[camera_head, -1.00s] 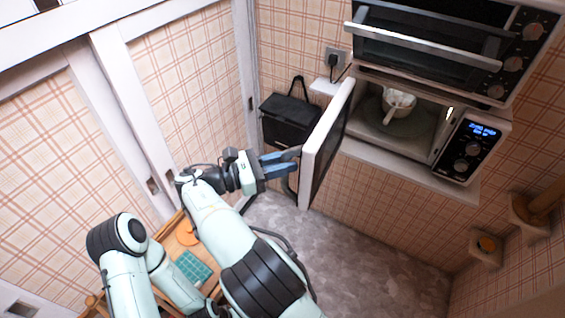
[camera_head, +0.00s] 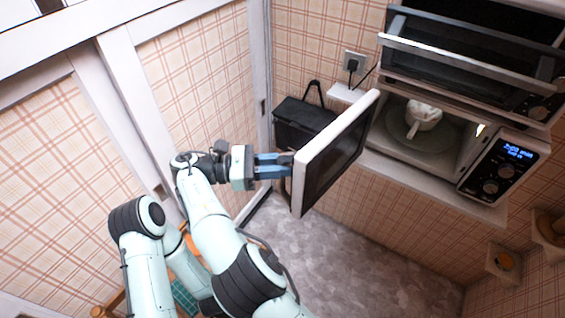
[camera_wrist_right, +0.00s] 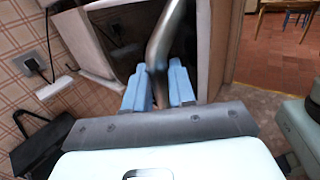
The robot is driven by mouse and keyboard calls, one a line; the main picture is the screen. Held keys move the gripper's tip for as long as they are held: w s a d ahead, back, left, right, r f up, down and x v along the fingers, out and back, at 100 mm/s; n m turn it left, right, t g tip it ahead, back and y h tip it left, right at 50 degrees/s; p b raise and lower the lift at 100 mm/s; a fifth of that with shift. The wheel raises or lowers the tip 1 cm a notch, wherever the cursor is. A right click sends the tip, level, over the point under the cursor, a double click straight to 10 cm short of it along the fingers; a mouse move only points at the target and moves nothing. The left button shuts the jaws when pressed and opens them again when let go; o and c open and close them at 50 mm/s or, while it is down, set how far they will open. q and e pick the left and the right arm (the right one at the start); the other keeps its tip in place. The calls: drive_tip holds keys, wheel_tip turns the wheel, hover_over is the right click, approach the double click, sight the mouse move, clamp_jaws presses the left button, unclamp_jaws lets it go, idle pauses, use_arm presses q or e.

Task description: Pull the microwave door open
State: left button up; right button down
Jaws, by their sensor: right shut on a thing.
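The white microwave (camera_head: 484,208) stands in a shelf opening at the right in the head view. Its door (camera_head: 335,160) is swung wide open to the left, dark inner side facing the right. A cup (camera_head: 423,115) sits on the turntable inside. My right gripper (camera_head: 277,166) is at the outer side of the door's free edge. In the right wrist view, its blue fingers (camera_wrist_right: 158,88) are shut on the curved metal door handle (camera_wrist_right: 166,45). The handle is mostly hidden behind the door in the head view. My left arm shows at lower left, but its gripper is not visible.
A toaster oven (camera_head: 470,75) stands above the microwave. White-framed plaid panels stand at the left. Grey floor (camera_head: 350,260) below the door is clear.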

drive_tip(key=shift+w+d+r, duration=0.15)
drive_tip(key=shift+d, duration=0.1)
drive_tip(key=c, duration=1.2)
unclamp_jaws()
drive_tip(key=shift+o, duration=0.4)
drive_tip(key=shift+w+d, duration=0.1)
drive_tip(key=shift+d, duration=0.1)
drive_tip(key=shift+a, duration=0.25)
drive_tip(key=shift+d, duration=0.15)
